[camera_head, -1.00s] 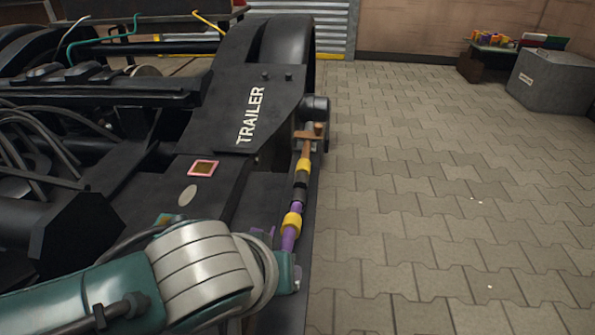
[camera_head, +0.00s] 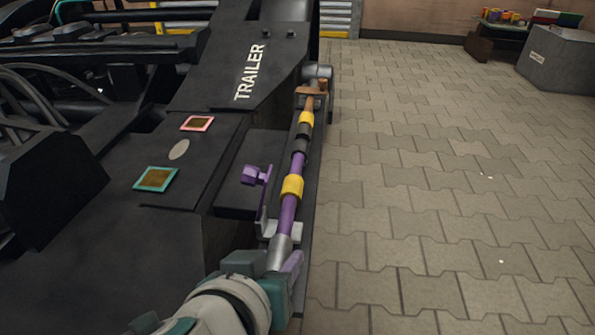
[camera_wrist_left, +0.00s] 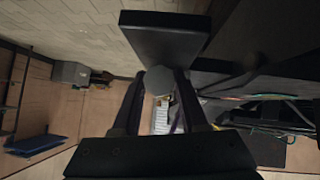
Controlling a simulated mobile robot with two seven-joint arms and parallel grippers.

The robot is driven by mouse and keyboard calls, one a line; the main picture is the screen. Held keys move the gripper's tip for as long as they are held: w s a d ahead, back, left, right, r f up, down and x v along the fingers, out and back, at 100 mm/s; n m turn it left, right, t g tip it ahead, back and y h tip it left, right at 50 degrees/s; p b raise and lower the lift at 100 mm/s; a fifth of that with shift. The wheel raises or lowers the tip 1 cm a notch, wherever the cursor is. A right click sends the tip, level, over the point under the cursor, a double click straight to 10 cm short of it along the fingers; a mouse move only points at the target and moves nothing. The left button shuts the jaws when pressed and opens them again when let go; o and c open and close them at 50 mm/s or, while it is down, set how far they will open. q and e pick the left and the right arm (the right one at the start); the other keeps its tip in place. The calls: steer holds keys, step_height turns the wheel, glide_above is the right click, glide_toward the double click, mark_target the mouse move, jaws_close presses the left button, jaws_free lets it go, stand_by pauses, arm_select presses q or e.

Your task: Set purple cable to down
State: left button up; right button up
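The purple cable (camera_head: 288,213) runs along the right side of the black trailer frame, with yellow and black bands and a grey lower end (camera_head: 279,252). My left gripper (camera_head: 277,268) is at that grey end, with a purple-grey finger along its right side. In the left wrist view, its two dark fingers (camera_wrist_left: 160,98) stand apart on either side of a grey hexagonal end (camera_wrist_left: 159,80). Whether they press on it I cannot tell. A small purple bracket (camera_head: 255,175) sits on the frame left of the cable. My right gripper is not in view.
The black trailer frame (camera_head: 215,80) fills the left, with a pink-edged plate (camera_head: 197,123) and a teal-edged plate (camera_head: 156,179). Paved floor (camera_head: 430,170) lies clear to the right. A grey bin (camera_head: 556,62) stands at the back right.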

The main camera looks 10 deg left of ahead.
arm_select(q)
steer(key=o, duration=0.4)
steer(key=shift+c, duration=0.2)
steer(key=p+v, duration=0.5)
steer(key=v, duration=0.5)
